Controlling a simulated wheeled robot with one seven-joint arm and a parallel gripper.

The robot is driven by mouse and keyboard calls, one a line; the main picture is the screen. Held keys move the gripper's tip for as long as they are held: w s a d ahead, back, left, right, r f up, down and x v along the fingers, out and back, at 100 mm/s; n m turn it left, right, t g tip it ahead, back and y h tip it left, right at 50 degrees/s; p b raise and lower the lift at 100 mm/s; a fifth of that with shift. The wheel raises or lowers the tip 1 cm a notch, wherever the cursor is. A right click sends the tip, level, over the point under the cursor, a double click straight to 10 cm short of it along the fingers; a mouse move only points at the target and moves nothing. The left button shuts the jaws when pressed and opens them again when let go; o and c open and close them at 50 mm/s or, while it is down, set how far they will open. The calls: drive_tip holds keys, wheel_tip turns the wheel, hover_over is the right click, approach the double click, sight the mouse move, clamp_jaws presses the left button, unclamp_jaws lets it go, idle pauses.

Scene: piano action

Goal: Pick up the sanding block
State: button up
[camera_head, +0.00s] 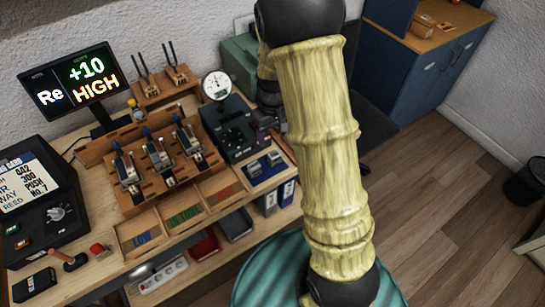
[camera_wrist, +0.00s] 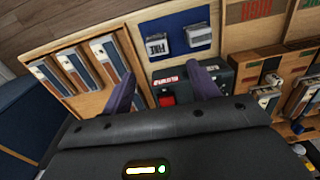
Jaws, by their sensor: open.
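No object is clearly marked as the sanding block. Two small grey blocks lie on a blue mat (camera_head: 268,179) at the bench's right end: a left block (camera_head: 254,168) and a right block (camera_head: 274,158). In the wrist view the blue mat (camera_wrist: 177,24) bears a left block with a pale, marked top (camera_wrist: 156,45) and a plainer grey right block (camera_wrist: 198,35). My gripper (camera_wrist: 162,88) is open, its two dark fingers apart and pointing toward the mat. Nothing is seen held.
A black device (camera_head: 237,128) stands behind the mat; its red part (camera_wrist: 167,99) shows between my fingers. Several striped pieces in wooden slots (camera_wrist: 110,57) lie left in the wrist view.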

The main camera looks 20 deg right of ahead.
sight(274, 154)
drive_tip(key=f, duration=0.5)
drive_tip(key=shift+s+d+f, duration=0.15)
drive_tip(key=shift+s+d, duration=0.05)
drive_tip(key=shift+d, duration=0.15)
drive_tip(key=shift+a, duration=0.1)
drive_tip(key=shift+f+p, duration=0.35)
drive_tip(key=shift+p, duration=0.05)
drive_tip(key=shift+w+f+p, duration=0.15)
drive_tip(key=shift+f+p, duration=0.3)
drive_tip(key=shift+f, duration=1.8)
